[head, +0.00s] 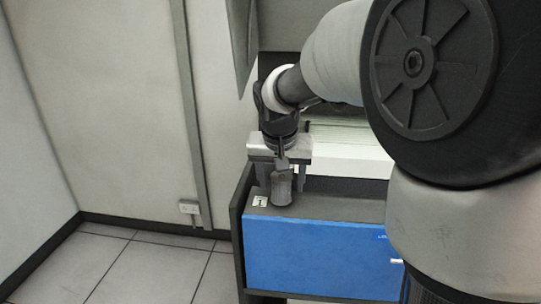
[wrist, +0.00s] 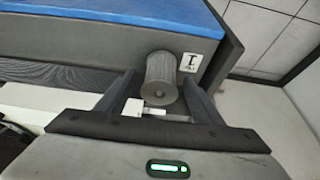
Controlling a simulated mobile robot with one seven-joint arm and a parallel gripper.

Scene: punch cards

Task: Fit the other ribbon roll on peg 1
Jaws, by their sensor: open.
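A grey ribbed ribbon roll (head: 281,188) stands on the dark top of the blue-fronted cabinet, beside the label marked 1 (head: 260,201). The roll (wrist: 162,72) and the label (wrist: 190,62) also show in the wrist view. My gripper (head: 283,180) is above the roll, pointing down. Its fingers are open, one on each side of the roll, with gaps visible in the wrist view (wrist: 160,88). Peg 1 itself is not visible; whether it is inside the roll cannot be told. No second roll shows.
The blue cabinet (head: 315,252) has a raised dark side panel (head: 239,225) close to the roll's left. A pale machine part (head: 345,160) lies behind. My arm hides the right side. The floor (head: 150,265) at left is clear.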

